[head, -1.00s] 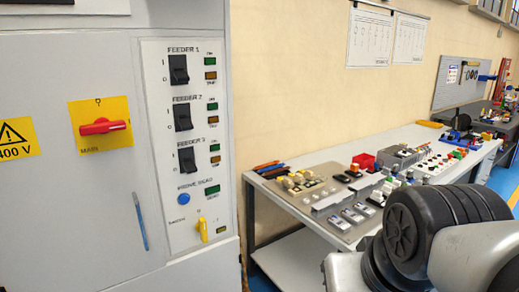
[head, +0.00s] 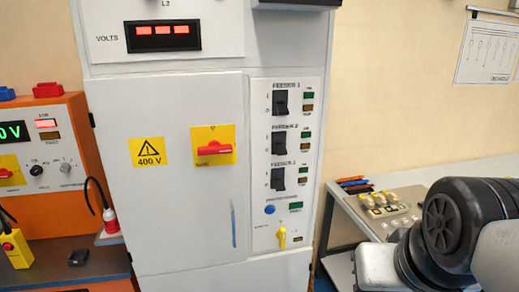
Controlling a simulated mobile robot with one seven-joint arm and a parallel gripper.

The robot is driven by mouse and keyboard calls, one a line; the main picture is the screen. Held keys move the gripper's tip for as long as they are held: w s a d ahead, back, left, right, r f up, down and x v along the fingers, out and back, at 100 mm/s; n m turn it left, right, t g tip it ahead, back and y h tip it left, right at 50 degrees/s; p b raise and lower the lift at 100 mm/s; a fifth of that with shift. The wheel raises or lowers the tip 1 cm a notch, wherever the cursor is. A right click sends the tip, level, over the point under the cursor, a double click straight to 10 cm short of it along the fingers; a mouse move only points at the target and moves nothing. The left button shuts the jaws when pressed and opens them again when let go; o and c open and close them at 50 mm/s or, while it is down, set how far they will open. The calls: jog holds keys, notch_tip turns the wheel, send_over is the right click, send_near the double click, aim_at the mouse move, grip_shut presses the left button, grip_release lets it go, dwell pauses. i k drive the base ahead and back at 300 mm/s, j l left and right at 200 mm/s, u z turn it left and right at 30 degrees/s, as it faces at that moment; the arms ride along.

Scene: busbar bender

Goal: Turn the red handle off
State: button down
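The red handle (head: 214,149) sits on a yellow square plate (head: 227,133) labelled MAIN, on the grey cabinet door (head: 180,215). The handle lies roughly horizontal. Its mark above the knob is too small to read clearly. My arm shows at the lower right of the head view, well apart from the handle. My gripper is outside the picture.
Right of the handle is a panel with feeder switches (head: 280,102) and a small yellow switch (head: 282,237). An orange power supply (head: 45,150) stands at the left on a dark bench (head: 85,262). A table (head: 350,215) with parts stands behind my arm.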

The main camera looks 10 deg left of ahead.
aim_at(214, 147)
jog(key=u, duration=0.9)
jog(key=j+z, duration=0.25)
jog(key=j, duration=0.3)
